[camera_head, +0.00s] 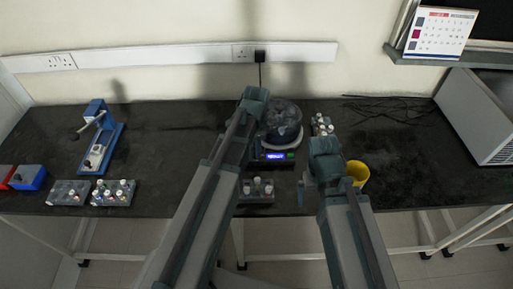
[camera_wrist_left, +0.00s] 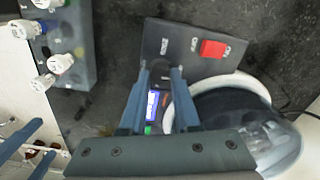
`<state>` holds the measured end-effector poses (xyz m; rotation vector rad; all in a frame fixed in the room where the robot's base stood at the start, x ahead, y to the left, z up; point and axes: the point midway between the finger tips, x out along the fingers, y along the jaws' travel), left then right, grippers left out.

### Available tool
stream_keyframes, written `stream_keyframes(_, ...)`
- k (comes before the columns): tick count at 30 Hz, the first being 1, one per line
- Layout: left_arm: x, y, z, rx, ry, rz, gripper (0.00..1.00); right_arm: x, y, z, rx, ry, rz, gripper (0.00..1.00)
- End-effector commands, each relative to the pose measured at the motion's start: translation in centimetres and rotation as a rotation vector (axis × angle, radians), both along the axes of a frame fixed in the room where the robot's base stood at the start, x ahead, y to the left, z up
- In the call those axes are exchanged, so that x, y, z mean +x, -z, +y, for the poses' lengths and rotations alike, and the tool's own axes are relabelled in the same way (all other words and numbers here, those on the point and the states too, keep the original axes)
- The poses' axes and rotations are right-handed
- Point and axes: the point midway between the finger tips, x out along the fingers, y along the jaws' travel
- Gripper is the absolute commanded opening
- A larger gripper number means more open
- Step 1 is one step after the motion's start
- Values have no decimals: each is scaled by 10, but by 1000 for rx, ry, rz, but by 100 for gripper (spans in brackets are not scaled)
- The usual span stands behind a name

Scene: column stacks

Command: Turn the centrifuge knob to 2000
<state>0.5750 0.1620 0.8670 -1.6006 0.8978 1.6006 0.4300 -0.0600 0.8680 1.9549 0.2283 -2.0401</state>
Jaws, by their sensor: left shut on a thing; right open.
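The centrifuge (camera_head: 284,120) stands on the dark bench with a rounded dark bowl and a lit blue display (camera_head: 277,156). In the left wrist view its grey control panel (camera_wrist_left: 180,62) carries a red switch (camera_wrist_left: 212,48), the blue display (camera_wrist_left: 152,104) and a green light (camera_wrist_left: 148,130). My left gripper (camera_wrist_left: 161,72) is at the panel, its two fingers closed around the knob, which they largely hide. The knob's setting and the display digits are unreadable. In the head view my left arm covers this gripper.
A tube rack (camera_head: 257,198) sits in front of the centrifuge, another (camera_head: 322,124) behind right. A yellow cup (camera_head: 357,172) stands beside my right arm. Tube racks (camera_head: 92,200) and a blue device (camera_head: 100,138) are at left. Black cables (camera_head: 390,107) lie at the back right.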

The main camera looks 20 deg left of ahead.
Motion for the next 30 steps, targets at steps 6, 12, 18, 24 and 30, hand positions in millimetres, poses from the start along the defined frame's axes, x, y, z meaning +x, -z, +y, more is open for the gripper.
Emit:
stream_keyframes(6,0,0,0,0,-77,0,0,0,0,0,0,0,0,100)
stream_keyframes(12,0,0,0,0,-230,0,0,0,0,0,0,0,0,100)
stream_keyframes(18,1,0,1,0,-421,0,0,0,0,0,0,0,0,100)
stream_keyframes(24,1,0,1,0,-611,0,0,0,0,0,0,0,0,100)
stream_keyframes(30,1,0,1,0,-800,0,0,0,0,0,0,0,0,100)
